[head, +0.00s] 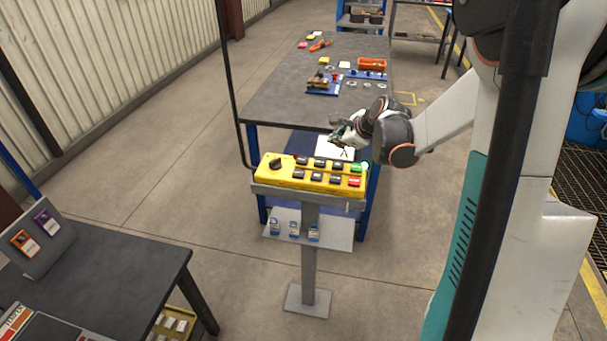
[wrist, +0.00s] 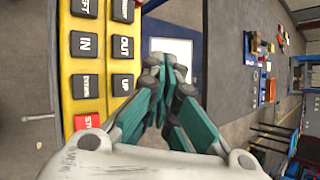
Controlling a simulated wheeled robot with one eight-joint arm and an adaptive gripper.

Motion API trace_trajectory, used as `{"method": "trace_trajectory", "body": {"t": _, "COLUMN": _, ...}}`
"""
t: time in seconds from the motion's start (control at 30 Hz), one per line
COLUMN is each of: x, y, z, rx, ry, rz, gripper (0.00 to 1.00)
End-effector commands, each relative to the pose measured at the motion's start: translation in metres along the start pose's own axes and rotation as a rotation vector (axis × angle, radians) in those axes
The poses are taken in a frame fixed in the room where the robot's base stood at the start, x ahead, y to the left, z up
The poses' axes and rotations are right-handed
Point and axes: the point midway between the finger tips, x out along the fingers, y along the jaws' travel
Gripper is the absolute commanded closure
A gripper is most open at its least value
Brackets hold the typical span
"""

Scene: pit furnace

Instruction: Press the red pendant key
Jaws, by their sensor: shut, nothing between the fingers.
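The yellow pendant box (head: 264,181) lies on a grey stand, with two rows of mostly black keys and a black knob at its left end. The red key (head: 354,183) is at the right end of its near row. In the wrist view the red key (wrist: 87,122), marked "ST…", is at the lower left, partly cut off by my gripper's body. My gripper (head: 337,142) is shut and empty, above and behind the pendant's far edge. In the wrist view the closed fingertips (wrist: 166,64) are to the right of the pendant box (wrist: 66,50), apart from the red key.
A small green-white lamp (head: 365,166) sits at the pendant's right end. A grey-topped workbench (head: 290,84) with parts stands behind. The stand's lower shelf (head: 338,236) holds small blue-and-white items. A dark table (head: 110,265) is at front left. A black cable hangs left of the pendant.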

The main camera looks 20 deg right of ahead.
Motion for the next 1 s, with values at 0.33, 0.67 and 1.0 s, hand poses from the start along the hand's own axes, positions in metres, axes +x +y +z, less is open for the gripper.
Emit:
{"method": "trace_trajectory", "body": {"t": 0.33, "x": -0.02, "y": 0.004, "z": -0.009, "rx": 0.002, "ry": 0.002, "rz": 0.0, "gripper": 1.0}}
{"method": "trace_trajectory", "body": {"t": 0.67, "x": -0.071, "y": 0.018, "z": -0.029, "rx": 0.001, "ry": 0.001, "rz": 0.0, "gripper": 1.0}}
{"method": "trace_trajectory", "body": {"t": 1.0, "x": -0.076, "y": 0.02, "z": -0.03, "rx": 0.0, "ry": 0.0, "rz": 0.0, "gripper": 1.0}}
